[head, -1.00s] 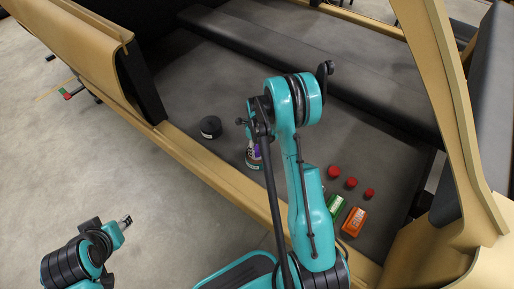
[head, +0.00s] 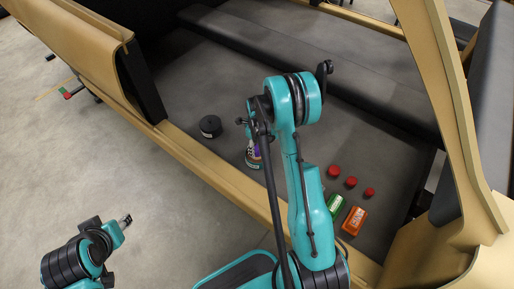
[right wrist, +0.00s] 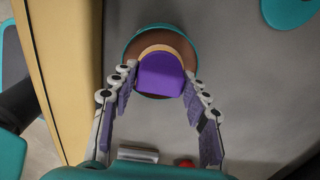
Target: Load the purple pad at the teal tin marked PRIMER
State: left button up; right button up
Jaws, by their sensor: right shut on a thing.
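In the right wrist view the purple pad (right wrist: 161,78), with a tan edge, sits between the fingertips of my right gripper (right wrist: 160,73), which is shut on it. Directly behind the pad is a round teal tin (right wrist: 152,28) with a brown inside. The pad overlaps the tin's opening; I cannot tell whether they touch. In the head view the tin (head: 252,164) is partly hidden by my right arm, and its lettering is too small to read. My left gripper (head: 126,219) is at the lower left, away from the tin; its jaws are too small to judge.
A black round thing (head: 210,126) stands left of the tin. Several things lie to the right: red round pieces (head: 334,171), a green box (head: 335,205) and an orange box (head: 354,221). A tan frame edge (head: 215,172) borders the grey surface, which is clear behind the tin.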

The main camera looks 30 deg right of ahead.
aim_at(257, 148)
jog(key=shift+r, duration=0.1)
jog(key=shift+r+p, duration=2.05)
jog(key=shift+r, duration=1.35)
